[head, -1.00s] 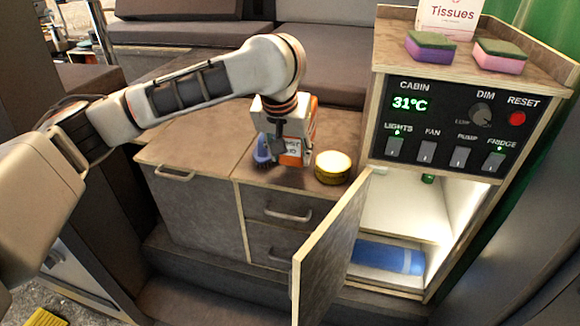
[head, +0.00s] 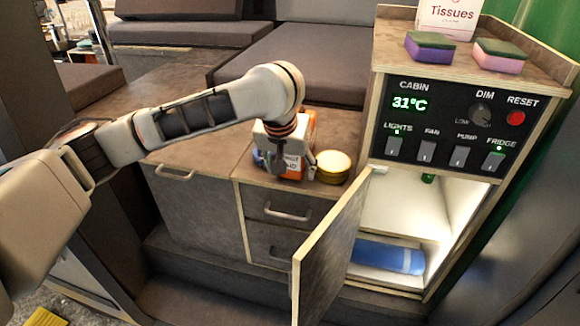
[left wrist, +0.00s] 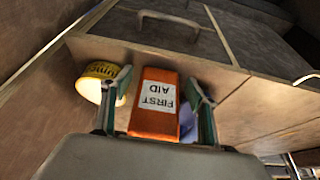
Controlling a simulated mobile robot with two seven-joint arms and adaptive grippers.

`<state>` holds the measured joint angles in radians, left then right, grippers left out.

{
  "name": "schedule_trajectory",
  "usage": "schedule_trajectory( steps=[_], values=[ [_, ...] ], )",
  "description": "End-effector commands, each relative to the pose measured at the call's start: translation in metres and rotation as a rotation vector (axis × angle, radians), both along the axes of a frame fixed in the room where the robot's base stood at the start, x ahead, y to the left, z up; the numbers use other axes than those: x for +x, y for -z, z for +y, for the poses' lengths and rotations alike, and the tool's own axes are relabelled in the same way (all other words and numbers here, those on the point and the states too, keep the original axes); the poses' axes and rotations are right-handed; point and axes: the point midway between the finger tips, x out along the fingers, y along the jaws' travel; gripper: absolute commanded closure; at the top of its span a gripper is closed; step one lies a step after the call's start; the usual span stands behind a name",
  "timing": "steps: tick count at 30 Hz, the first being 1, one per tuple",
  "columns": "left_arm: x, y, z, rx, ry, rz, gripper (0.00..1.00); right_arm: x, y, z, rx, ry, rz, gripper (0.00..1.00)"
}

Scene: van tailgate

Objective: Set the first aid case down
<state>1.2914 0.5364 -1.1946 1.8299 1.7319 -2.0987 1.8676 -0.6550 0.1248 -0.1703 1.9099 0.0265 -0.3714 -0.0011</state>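The orange first aid case (head: 294,170) with a white label stands on the brown counter top (head: 335,125). In the left wrist view the case (left wrist: 155,105) sits between the fingers of my left gripper (left wrist: 155,105), with a visible gap on each side. In the head view my left gripper (head: 275,160) comes down over the case and hides part of it. The fingers look open and apart from the case. My right gripper is not in view.
A yellow round tin (head: 332,166) stands close to the right of the case. A purple item (left wrist: 205,120) shows beside a finger in the left wrist view. An open cabinet door (head: 325,250) juts out in front. The control panel (head: 440,125) rises at the right.

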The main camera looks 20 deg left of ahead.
Motion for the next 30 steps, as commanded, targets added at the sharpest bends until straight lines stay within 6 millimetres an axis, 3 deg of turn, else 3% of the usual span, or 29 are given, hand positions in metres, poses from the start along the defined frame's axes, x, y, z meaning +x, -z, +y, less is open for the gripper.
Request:
schedule_trajectory(
  steps=[10,24,30],
  values=[
    [-0.003,-0.011,0.0,0.001,0.002,-0.004,0.41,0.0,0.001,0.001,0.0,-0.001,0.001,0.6],
    [-0.033,-0.086,0.0,0.002,0.001,-0.006,0.41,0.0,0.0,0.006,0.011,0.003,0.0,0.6],
    [-0.042,-0.106,0.0,0.0,0.001,-0.003,0.41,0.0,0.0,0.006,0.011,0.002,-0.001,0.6]
  ],
)
